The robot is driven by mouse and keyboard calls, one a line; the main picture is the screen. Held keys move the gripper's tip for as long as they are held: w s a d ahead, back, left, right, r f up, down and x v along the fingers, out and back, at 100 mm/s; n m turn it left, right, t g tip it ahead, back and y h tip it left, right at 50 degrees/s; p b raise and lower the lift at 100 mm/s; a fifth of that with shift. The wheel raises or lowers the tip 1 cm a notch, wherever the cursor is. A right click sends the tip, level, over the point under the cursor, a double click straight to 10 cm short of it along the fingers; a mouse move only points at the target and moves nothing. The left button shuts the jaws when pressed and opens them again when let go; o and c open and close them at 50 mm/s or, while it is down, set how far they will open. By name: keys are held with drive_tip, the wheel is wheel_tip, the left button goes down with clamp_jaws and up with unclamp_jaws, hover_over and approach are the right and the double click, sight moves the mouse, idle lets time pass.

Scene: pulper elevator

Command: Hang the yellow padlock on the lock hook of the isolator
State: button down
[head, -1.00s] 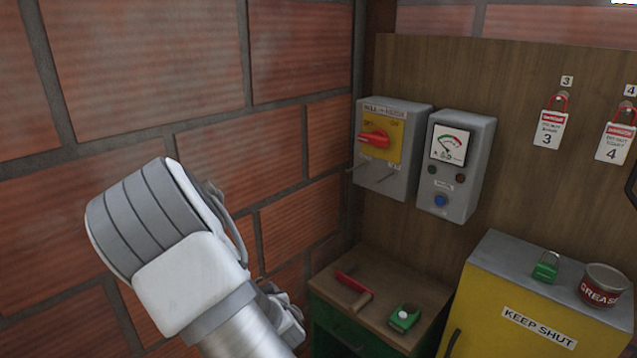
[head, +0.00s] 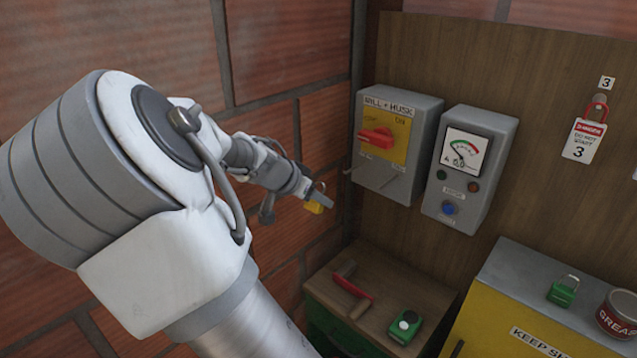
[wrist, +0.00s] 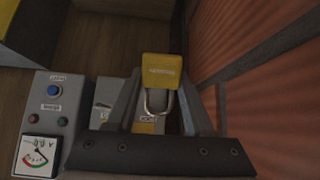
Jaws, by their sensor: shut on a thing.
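The yellow padlock (head: 314,207) is at the tip of my gripper (head: 323,195) in the head view. In the wrist view the padlock (wrist: 162,68) sits between the two fingers, with its metal shackle (wrist: 158,103) toward the palm. My gripper is shut on it. The grey isolator (head: 427,108), labelled MILL + HUSK, has a red handle (head: 377,137) on a yellow plate. My gripper partly hides the isolator in the wrist view.
A grey meter box (head: 486,180) is right of the isolator. A brick wall (head: 290,50) is close on the left.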

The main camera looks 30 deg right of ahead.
drive_tip(key=shift+s+d+r+m, duration=0.1)
drive_tip(key=shift+d+r+m, duration=0.25)
drive_tip(key=shift+r, duration=0.2)
drive_tip(key=w+d+f+b, duration=0.1)
drive_tip(key=w+d+b, duration=0.1)
drive_tip(key=d, duration=0.6)
drive_tip(key=shift+w+d+f, duration=0.25)
drive_tip(key=shift+w+f, duration=0.1)
drive_tip(key=shift+w, duration=0.15)
idle(0.4)
idle(0.4)
drive_tip(key=shift+c, duration=1)
unclamp_jaws()
drive_tip(key=shift+b, duration=0.3)
